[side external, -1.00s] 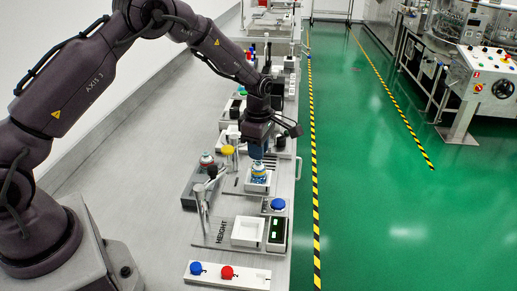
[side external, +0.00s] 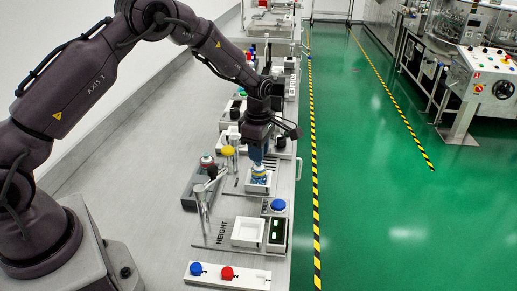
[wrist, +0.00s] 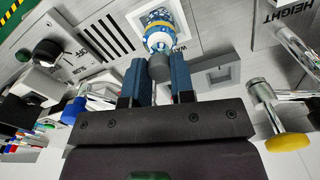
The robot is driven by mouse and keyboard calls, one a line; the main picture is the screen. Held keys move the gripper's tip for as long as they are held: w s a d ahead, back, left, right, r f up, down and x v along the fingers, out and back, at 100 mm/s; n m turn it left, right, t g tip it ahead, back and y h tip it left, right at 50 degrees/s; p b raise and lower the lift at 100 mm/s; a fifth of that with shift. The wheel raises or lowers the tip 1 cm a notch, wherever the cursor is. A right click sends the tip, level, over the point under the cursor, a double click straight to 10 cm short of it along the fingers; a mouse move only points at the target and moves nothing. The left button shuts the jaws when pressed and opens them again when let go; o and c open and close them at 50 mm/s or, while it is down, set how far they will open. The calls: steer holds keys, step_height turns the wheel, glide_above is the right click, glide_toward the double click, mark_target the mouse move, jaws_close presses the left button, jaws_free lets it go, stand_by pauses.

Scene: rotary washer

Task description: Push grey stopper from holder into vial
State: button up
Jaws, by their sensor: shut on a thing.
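My gripper (wrist: 158,66) has its two blue fingers closed on a dark grey stopper (wrist: 158,67) in the wrist view. The stopper meets the end of a blue, white and yellow patterned vial (wrist: 160,30); how far it sits inside the vial cannot be told. The vial stands in a white square dish (wrist: 188,38). In the side view my gripper (side external: 257,159) is right above the vial (side external: 259,171) and its dish (side external: 257,188), and the stopper is hidden there. I cannot make out the stopper's holder for certain.
A yellow-topped metal post (wrist: 289,142) and a grey recessed block (wrist: 228,72) are close to the fingers. A button box (side external: 250,277) is in front.

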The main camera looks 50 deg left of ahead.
steer(key=shift+f, duration=0.65)
stand_by(0.8)
steer(key=o, duration=1)
steer(key=shift+c, duration=0.2)
steer(key=shift+r, duration=0.1)
